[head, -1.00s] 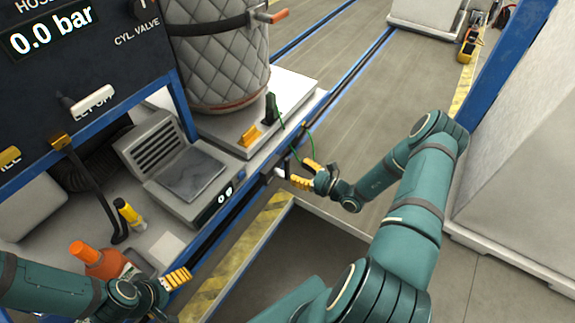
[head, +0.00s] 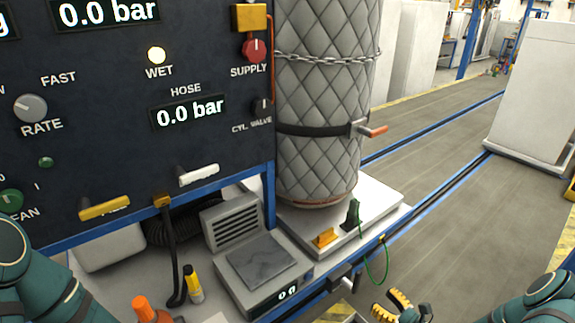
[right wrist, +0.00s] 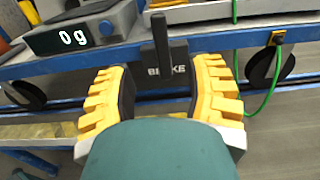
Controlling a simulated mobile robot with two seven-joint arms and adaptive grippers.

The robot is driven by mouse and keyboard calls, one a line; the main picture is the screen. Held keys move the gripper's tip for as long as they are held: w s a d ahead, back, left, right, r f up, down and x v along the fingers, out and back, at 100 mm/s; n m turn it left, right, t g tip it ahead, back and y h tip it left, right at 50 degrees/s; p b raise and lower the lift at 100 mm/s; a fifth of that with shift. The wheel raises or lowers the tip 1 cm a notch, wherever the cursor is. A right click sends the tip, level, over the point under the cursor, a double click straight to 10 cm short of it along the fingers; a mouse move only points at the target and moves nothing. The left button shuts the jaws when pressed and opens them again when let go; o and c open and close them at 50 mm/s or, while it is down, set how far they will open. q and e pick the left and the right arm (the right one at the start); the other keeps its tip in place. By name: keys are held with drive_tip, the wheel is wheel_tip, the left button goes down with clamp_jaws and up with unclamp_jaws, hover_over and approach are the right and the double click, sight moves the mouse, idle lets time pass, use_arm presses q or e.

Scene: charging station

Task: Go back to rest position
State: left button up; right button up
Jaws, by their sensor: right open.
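My right gripper (head: 390,306) is at the bottom edge of the head view, with its yellow ribbed fingers showing and my right forearm to its right. In the right wrist view the right gripper (right wrist: 161,74) is open, its two yellow-and-black fingers wide apart with nothing held. Beyond and between them is the dark upright brake lever (right wrist: 160,42) above a partly covered brake label; I cannot tell the exact gap. My left arm (head: 45,285) shows at the lower left of the head view, and its gripper is out of the frame.
A panel (head: 105,175) with gauges stands at left. A quilted cylinder (head: 322,170) is chained and strapped on a white platform (head: 375,205).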

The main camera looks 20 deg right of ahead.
drive_tip(key=s+a+f+n+g+y, duration=0.1)
drive_tip(key=a+n+g+y, duration=0.1)
drive_tip(key=a+n+g, duration=0.3)
drive_tip(key=s+a+f+n+g+y+b, duration=0.1)
drive_tip(key=a+g+y, duration=0.1)
drive_tip(key=a, duration=0.5)
drive_tip(key=s+a+f+n+g+y, duration=0.1)
drive_tip(key=s+a+n+g+y, duration=0.2)
drive_tip(key=a, duration=0.4)
drive_tip(key=s+a+f+n+g+h+b, duration=0.25)
drive_tip(key=s+a+n+g+h, duration=0.5)
drive_tip(key=n, duration=0.75)
drive_tip(key=w+a+r+n+t, duration=0.1)
drive_tip(key=w+a+n+t+h, duration=0.1)
drive_tip(key=n, duration=0.1)
drive_tip(key=w+a+r+n+t+h, duration=0.1)
drive_tip(key=w+n, duration=0.1)
drive_tip(key=shift+a+r+h, duration=0.25)
drive_tip(key=shift+r, duration=0.05)
